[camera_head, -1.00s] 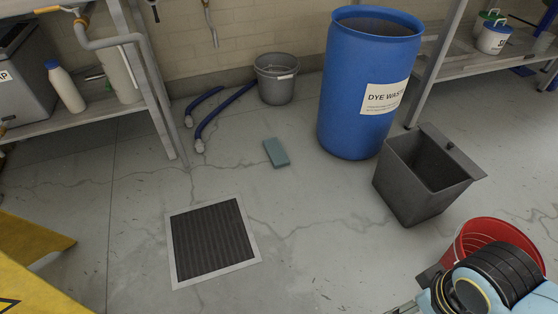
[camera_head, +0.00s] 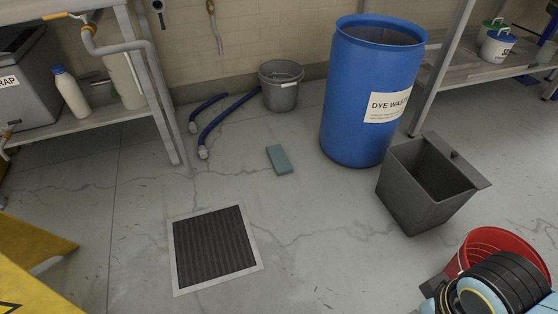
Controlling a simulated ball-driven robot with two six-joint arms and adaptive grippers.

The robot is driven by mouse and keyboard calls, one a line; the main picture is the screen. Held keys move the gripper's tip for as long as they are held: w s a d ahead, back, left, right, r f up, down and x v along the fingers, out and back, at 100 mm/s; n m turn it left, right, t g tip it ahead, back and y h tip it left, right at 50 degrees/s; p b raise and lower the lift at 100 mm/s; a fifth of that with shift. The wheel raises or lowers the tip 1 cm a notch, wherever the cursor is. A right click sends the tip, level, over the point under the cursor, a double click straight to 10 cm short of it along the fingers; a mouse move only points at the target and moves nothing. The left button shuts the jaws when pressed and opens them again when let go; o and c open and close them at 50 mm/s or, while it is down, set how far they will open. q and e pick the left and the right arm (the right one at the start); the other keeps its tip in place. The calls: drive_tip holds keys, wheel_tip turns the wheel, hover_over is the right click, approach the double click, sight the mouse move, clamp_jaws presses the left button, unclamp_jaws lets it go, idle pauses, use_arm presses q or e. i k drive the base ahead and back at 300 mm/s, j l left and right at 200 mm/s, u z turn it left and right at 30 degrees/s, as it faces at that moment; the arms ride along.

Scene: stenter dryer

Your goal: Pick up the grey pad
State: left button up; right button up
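The grey pad (camera_head: 280,160) is a small flat blue-grey block. It lies on the concrete floor in the middle of the head view, between the floor drain and the grey bucket, left of the blue drum. Part of one of my arms shows at the bottom right corner, in front of the red bucket. Neither gripper's fingertips show clearly in this view, and nothing touches the pad.
A floor drain grate (camera_head: 214,247) lies in front of the pad. Around it are a blue drum (camera_head: 365,100), a grey bucket (camera_head: 281,92), blue hoses (camera_head: 226,116), a dark open bin (camera_head: 415,205), a red bucket (camera_head: 503,243) and a yellow sign (camera_head: 30,250). Floor around the pad is clear.

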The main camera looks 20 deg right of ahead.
sight(281, 166)
drive_tip(key=i+l, duration=0.2)
drive_tip(key=i, duration=0.25)
drive_tip(key=i+l, duration=0.2)
drive_tip(key=i, duration=0.25)
drive_tip(key=i+l, duration=0.2)
drive_tip(key=i, duration=0.25)
drive_tip(key=i+l, duration=0.15)
drive_tip(key=i, duration=0.3)
